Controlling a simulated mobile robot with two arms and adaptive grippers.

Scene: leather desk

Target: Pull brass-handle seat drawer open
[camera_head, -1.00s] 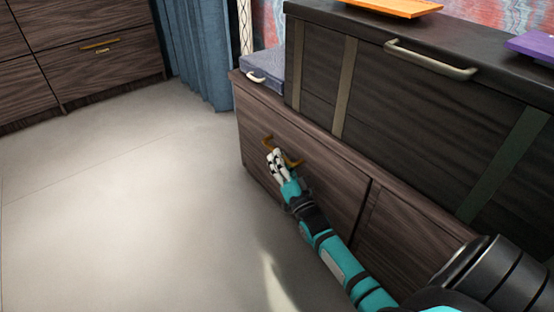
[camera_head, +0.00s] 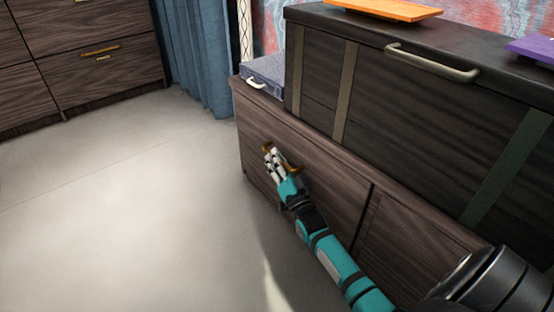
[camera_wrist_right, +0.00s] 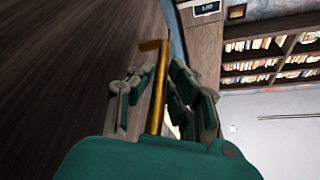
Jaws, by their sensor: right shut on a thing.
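The seat drawer (camera_head: 322,181) is a dark wood front in the low bench, and it looks flush with the bench face. Its brass handle (camera_head: 296,169) is partly covered by my right gripper (camera_head: 270,153) in the head view. In the right wrist view the brass handle (camera_wrist_right: 158,88) runs between the two fingers of my right gripper (camera_wrist_right: 160,95), which is shut on it. The wood front (camera_wrist_right: 60,70) fills the left of that view. My left gripper is not in view.
A dark chest (camera_head: 410,110) with a pale handle (camera_head: 432,64) stands on the bench. An orange board (camera_head: 385,9) and a purple thing (camera_head: 535,47) lie on it. A grey-blue case (camera_head: 265,72) sits at the bench's left end. The floor (camera_head: 130,210) in front is clear.

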